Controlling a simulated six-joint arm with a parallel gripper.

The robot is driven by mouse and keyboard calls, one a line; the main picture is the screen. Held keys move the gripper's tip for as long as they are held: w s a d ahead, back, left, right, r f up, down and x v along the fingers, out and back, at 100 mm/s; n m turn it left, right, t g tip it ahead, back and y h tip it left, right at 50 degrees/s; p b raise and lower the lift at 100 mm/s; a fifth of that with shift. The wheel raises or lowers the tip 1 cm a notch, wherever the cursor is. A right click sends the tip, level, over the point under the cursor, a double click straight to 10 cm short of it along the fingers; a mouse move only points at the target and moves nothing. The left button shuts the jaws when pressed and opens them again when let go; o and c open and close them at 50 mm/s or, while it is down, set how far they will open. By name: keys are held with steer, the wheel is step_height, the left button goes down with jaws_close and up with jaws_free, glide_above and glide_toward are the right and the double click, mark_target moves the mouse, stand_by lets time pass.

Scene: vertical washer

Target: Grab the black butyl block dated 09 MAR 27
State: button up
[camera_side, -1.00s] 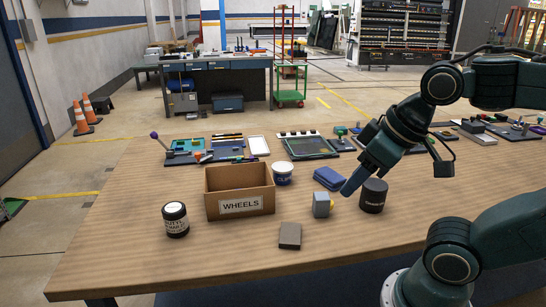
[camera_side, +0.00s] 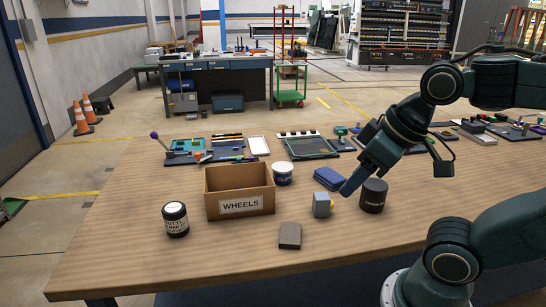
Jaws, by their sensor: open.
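A black cylinder with a pale top and white lettering (camera_side: 175,220) stands upright at the left of the wooden table. Its lettering seems to start with "BUTY", but the date line is too small to read surely. It looks like a round jar rather than a square block. My gripper (camera_side: 347,187) points down and to the left, far to the right of that cylinder. It is open, with nothing seen between its fingers. Its tip shows between a grey-blue block (camera_side: 321,205) and a dark labelled cylinder (camera_side: 373,197); I cannot tell its height above the table.
An open cardboard box marked WHEELS (camera_side: 240,191) stands between the lettered cylinder and my gripper. A grey-brown block (camera_side: 290,236) lies in front, and a blue block (camera_side: 328,178) and a white-lidded tub (camera_side: 282,173) lie behind. Tool trays line the back. The table's front left is clear.

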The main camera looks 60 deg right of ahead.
steer(key=o, duration=0.7)
steer(key=w, duration=0.1)
steer(key=n+g+y, duration=0.2)
steer(key=n+y, duration=0.1)
steer(key=n, duration=0.4)
glide_above(176, 207)
steer(key=s+d, duration=0.2)
steer(key=s, duration=0.1)
step_height(176, 207, down, 11)
steer(key=shift+d+x, duration=0.2)
steer(key=shift+x, duration=4.15)
